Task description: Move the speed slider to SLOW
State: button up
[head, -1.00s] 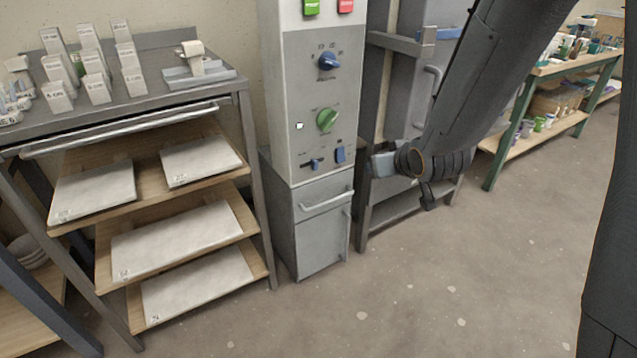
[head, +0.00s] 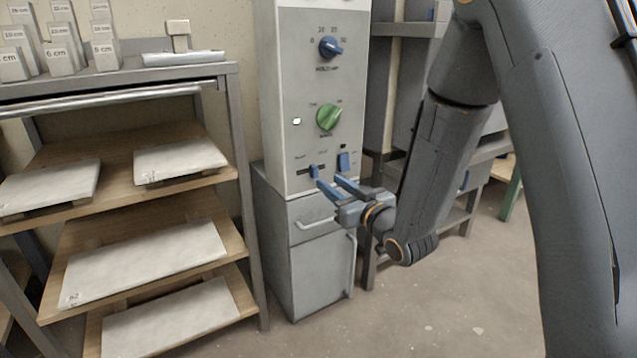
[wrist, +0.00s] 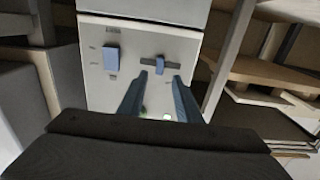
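The speed slider, a small blue knob (head: 314,171) in a short dark horizontal slot, is low on the front of the grey control cabinet (head: 290,110). It also shows in the wrist view (wrist: 159,69), near the middle of its slot. The small labels above the slot are too blurred to read for certain. My gripper (head: 328,181) is open and empty, just in front of the panel. In the wrist view, its two blue fingers (wrist: 159,78) point at the panel, one toward each side of the knob. I cannot tell whether either finger touches it.
A blue rocker switch (head: 344,161) is right of the slider. A green dial (head: 328,117) and a blue dial (head: 330,47) are above. A drawer handle (head: 316,225) juts out below. A shelf rack with white slabs (head: 145,262) stands left. Open floor (head: 440,320) is at lower right.

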aim_at(316, 172)
jog(key=b+x, duration=0.2)
jog(key=x, duration=0.5)
jog(key=shift+w+a, duration=0.15)
jog(key=shift+w, duration=0.1)
jog(key=shift+c, duration=0.4)
grip_shut()
